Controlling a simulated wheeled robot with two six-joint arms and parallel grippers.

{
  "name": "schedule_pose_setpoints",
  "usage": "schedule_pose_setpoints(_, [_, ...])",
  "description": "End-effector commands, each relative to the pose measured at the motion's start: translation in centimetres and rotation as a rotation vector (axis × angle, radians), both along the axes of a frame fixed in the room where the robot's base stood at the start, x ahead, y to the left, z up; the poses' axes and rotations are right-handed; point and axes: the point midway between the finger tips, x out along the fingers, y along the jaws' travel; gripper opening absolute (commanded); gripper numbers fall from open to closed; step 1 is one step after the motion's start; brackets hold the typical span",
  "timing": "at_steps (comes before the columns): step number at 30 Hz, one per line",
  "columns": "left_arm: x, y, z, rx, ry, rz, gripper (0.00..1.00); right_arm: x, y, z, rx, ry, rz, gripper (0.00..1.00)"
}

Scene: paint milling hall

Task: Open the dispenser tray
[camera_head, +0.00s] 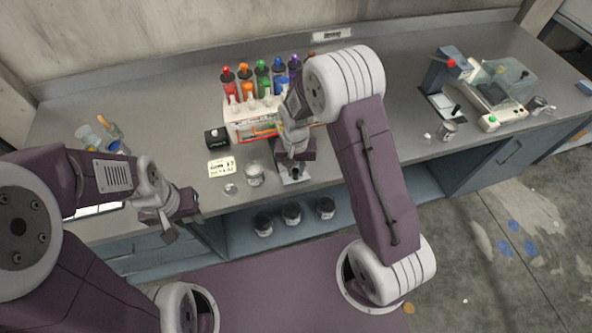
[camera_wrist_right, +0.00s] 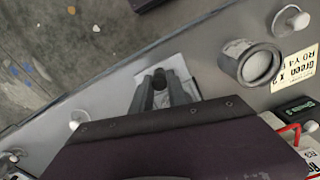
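A white flat plate with a black knob (camera_wrist_right: 158,73) lies at the counter's front edge. In the head view this plate (camera_head: 288,179) shows just below my right gripper (camera_head: 296,172); I cannot tell for sure that it is the dispenser tray. In the right wrist view the two grey fingers (camera_wrist_right: 160,90) stand on either side of the knob, close to it. I cannot tell whether they press on it. My left gripper (camera_head: 178,222) hangs in front of the counter edge at the left, fingers apart and empty.
A white rack (camera_head: 240,130) with several coloured bottles stands behind my right gripper. A glass jar (camera_head: 255,175), a label card (camera_head: 221,167) and a black box (camera_head: 216,138) stand left of the plate. A blue stand (camera_head: 440,72) and a balance (camera_head: 493,100) are at the right.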

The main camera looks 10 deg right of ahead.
Motion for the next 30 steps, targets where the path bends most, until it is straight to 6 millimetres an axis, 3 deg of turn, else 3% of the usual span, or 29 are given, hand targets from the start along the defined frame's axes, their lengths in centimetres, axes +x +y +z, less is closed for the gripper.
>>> schedule_pose_setpoints(1, [0.0, 0.0, 0.0, 0.0, 0.0, 0.0, 0.36, 0.0, 0.0, 0.0, 0.001, -0.001, 0.0, 0.28])
schedule_pose_setpoints(3, [0.0, 0.0, 0.0, 0.0, 0.0, 0.0, 0.36, 0.0, 0.0, -0.1, 0.0, 0.0, 0.0, 0.41])
schedule_pose_setpoints(13, [0.0, 0.0, 0.0, 0.0, 0.0, 0.0, 0.36, 0.0, 0.0, 0.3, 0.001, -0.001, 0.0, 0.41])
schedule_pose_setpoints(24, [0.0, 0.0, -0.3, 0.0, 0.0, 0.0, 0.36, -0.1, 0.0, 7.7, 0.002, -0.006, 0.0, 0.41])
schedule_pose_setpoints(30, [0.0, 0.0, -0.3, 0.0, 0.0, 0.0, 0.36, -0.3, 0.0, 9.1, 0.001, -0.001, 0.0, 0.41])
